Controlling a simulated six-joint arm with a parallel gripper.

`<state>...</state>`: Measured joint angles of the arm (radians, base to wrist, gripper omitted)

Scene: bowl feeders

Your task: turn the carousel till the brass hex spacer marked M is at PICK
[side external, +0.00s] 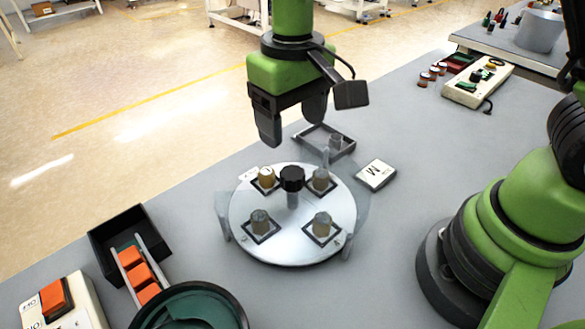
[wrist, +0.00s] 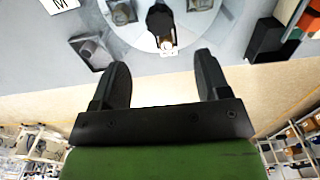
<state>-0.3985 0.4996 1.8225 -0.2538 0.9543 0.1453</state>
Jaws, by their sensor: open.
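The carousel (side external: 292,247) is a round silver disc with a black knob (side external: 291,178) on a central post. Dark-framed pockets hold several upright parts. The brass-coloured part (side external: 267,180) is at the back left, near a small white label; I cannot read its mark. Duller parts stand at back right (side external: 321,181), front left (side external: 260,222) and front right (side external: 322,225); clear covering obscures them. My gripper (side external: 293,131) is open and empty, above and behind the disc.
A card marked M (side external: 376,174) lies right of the carousel. A grey tray (side external: 347,152) with a clear cylinder sits behind. Clear guards and posts (side external: 346,247) surround the disc. A black bin (side external: 103,242), orange blocks (side external: 139,275) and a green bowl (side external: 190,310) are front left.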

